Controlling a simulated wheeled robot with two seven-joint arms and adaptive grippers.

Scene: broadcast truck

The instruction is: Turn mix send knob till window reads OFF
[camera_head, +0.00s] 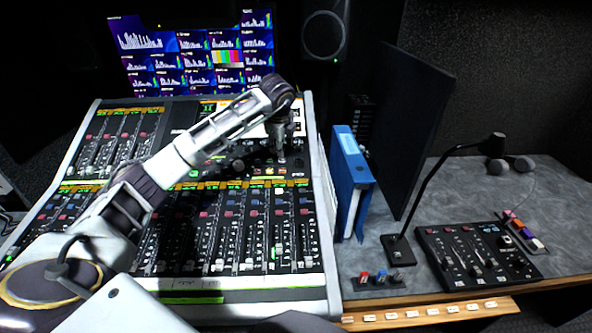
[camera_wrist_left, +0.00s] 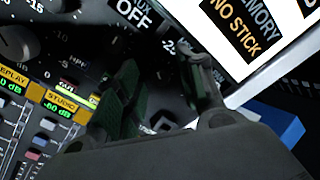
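The mixing console (camera_head: 312,180) fills the left and middle of the head view. My left gripper (camera_head: 281,157) points down at its upper right part, below a bright screen; it also shows in the left wrist view (camera_wrist_left: 160,72). Its two dark fingers stand apart over the black panel, and I see no knob clearly between them. The mix send knob cannot be made out; the fingers or the wrist may hide it. A dark window (camera_wrist_left: 145,14) beyond the fingers reads OFF, under a partly cut-off label ending in "UX". My right gripper is not in view.
A screen (camera_wrist_left: 240,30) beside the fingers reads MEMORY NO STICK. A grey knob (camera_wrist_left: 12,45) sits at the wrist view's left edge. Blue binders (camera_head: 350,185), a gooseneck microphone (camera_head: 398,248) and a small control panel (camera_head: 475,258) stand right of the console. Several faders fill the console's front.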

